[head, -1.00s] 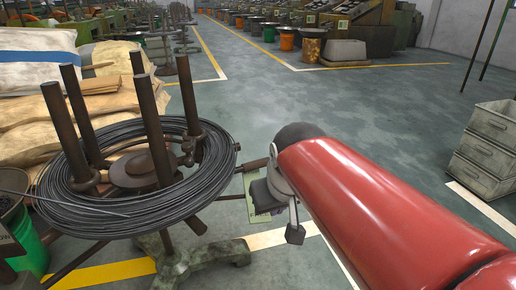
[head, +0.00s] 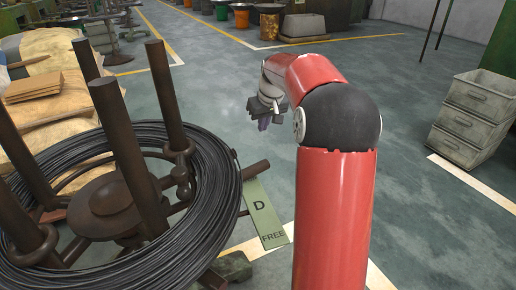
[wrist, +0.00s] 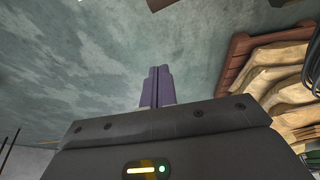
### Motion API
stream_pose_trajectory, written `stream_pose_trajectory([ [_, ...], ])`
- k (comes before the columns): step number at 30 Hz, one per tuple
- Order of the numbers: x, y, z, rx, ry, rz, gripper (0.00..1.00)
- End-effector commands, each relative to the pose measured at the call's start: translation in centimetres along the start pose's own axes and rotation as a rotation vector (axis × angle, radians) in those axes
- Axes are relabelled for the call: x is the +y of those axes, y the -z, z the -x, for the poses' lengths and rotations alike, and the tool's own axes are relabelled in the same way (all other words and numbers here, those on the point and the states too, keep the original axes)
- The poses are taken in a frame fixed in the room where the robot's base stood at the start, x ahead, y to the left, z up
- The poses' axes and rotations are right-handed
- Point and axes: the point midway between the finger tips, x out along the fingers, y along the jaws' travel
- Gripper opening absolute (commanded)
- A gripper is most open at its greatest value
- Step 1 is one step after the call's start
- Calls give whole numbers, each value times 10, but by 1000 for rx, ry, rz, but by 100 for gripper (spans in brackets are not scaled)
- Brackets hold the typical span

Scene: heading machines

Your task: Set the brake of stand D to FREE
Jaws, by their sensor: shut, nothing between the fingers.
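Stand D (head: 105,205) is at the left in the head view, a brown rusty frame with upright posts and a coil of dark wire (head: 205,225) on it. A pale green plate (head: 264,215) marked "D" and, at its near end, "FREE" sticks out to the right of the coil. A brown bar (head: 257,170), which may be the brake lever, ends near the plate's far end, away from the word FREE. My gripper (head: 263,124) is beyond the bar and apart from it. In the wrist view its purple fingers (wrist: 157,86) are together and empty, over floor.
Grey stacked crates (head: 474,120) stand at the right. Sacks (head: 50,100) lie behind the stand; the wrist view shows them on a wooden pallet (wrist: 237,60). Coloured bins (head: 269,22) line the back. The floor between is clear.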

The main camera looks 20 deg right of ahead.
Motion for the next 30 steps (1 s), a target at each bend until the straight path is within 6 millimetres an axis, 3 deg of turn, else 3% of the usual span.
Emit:
stream_pose_trajectory([
  [13, 0, 0, -8, -2, 1, 0, 0],
  [17, 0, -1, -28, -4, 1, 0, 0],
  [27, -1, -1, -101, -4, 2, 0, 0],
  [30, 1, -15, -99, 0, -1, -1, 0],
])
